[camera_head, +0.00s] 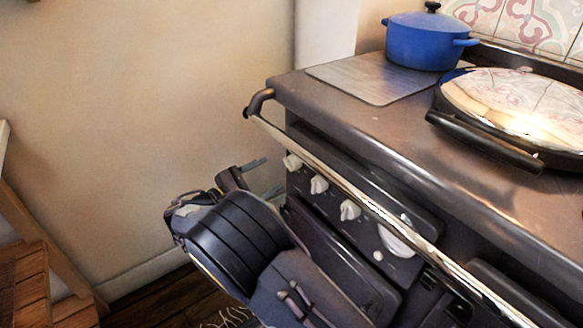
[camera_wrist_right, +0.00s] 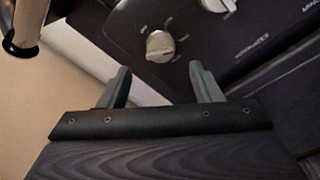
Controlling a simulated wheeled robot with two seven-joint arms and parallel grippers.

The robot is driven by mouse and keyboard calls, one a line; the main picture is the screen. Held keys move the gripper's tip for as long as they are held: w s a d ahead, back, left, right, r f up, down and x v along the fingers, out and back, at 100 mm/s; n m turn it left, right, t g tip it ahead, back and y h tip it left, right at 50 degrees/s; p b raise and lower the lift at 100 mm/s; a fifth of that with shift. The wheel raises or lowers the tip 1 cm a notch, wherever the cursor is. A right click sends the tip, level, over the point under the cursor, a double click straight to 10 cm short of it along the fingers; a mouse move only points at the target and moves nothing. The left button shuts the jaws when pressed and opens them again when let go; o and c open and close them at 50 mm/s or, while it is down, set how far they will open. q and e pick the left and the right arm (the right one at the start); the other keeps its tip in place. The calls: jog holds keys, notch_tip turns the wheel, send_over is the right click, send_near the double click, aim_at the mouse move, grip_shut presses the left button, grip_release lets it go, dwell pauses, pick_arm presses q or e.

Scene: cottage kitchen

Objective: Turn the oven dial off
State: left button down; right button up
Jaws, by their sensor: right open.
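The oven (camera_head: 310,98) has a dark front panel with several white dials in a row below a chrome rail. The leftmost dial (camera_head: 292,162) is nearest my right gripper (camera_head: 262,178), which is at the panel's left end. In the right wrist view a white dial (camera_wrist_right: 160,46) with a pointer ridge and tick marks around it shows ahead, between the lines of the two fingers. My right gripper (camera_wrist_right: 158,88) is open and empty, apart from the dial. Another dial (camera_wrist_right: 217,5) shows at the top edge. My left gripper is not in view.
The chrome rail (camera_head: 335,180) runs along the oven front above the dials; its end also shows in the right wrist view (camera_wrist_right: 24,25). A blue pot (camera_head: 425,42) and a domed lid (camera_head: 515,105) are on top. A wooden stool (camera_head: 40,285) stands at left.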

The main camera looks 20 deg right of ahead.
aim_at(287, 166)
jog(key=b+x, duration=0.1)
jog(key=x, duration=0.5)
jog(key=shift+d, duration=0.3)
